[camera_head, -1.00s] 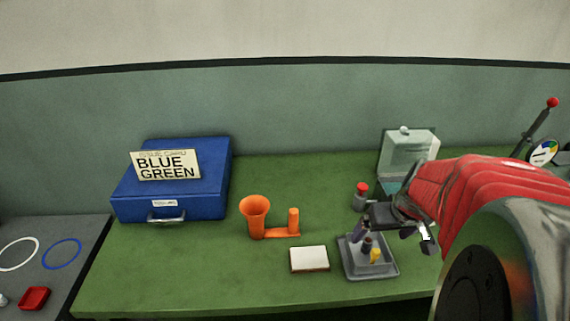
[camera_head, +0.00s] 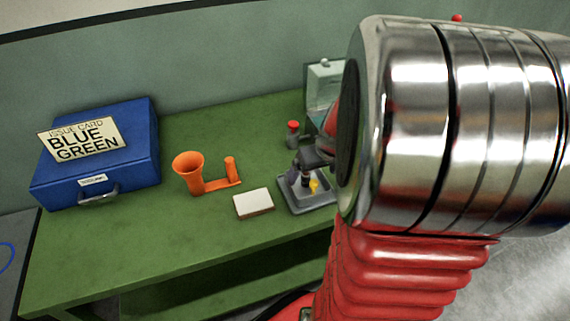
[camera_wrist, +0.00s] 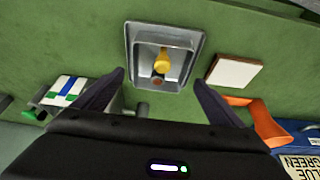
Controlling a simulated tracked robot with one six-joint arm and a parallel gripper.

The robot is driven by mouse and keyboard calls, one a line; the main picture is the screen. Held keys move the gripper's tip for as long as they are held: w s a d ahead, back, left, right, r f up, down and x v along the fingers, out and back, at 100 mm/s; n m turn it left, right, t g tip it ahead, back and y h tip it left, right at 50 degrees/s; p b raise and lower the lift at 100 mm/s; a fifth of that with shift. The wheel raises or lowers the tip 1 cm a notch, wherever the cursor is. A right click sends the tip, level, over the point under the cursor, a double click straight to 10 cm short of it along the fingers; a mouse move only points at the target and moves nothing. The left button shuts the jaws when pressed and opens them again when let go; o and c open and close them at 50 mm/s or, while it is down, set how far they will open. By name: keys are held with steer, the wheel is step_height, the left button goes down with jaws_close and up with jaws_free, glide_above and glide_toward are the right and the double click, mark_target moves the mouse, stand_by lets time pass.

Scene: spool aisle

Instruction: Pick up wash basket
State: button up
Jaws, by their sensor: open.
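I cannot tell for certain which thing is the wash basket. A square grey metal tray (camera_head: 314,207) stands on the green bench and holds a yellow piece (camera_head: 314,186). In the wrist view, the tray (camera_wrist: 198,52) lies ahead of my fingertips, with the yellow piece (camera_wrist: 163,58) and a small brown-orange round piece (camera_wrist: 158,81) inside. My gripper (camera_wrist: 160,80) is open, its two dark fingers apart with nothing held. In the head view, my gripper (camera_head: 304,163) appears over the tray's back part, partly hidden by my arm.
A grey canister with a red top (camera_head: 293,135) and a clear-fronted box (camera_head: 322,90) stand behind the tray. A white pad (camera_head: 254,203) lies left of it, then an orange funnel stand (camera_head: 191,172) and a blue case (camera_head: 100,165). The bench's front left is clear.

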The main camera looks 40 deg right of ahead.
mark_target(306, 185)
steer(key=shift+x, duration=1.55)
steer(key=shift+f, duration=0.1)
steer(key=shift+x, duration=2.5)
steer(key=c, duration=0.7)
steer(key=shift+c, duration=0.2)
step_height(306, 185, up, 10)
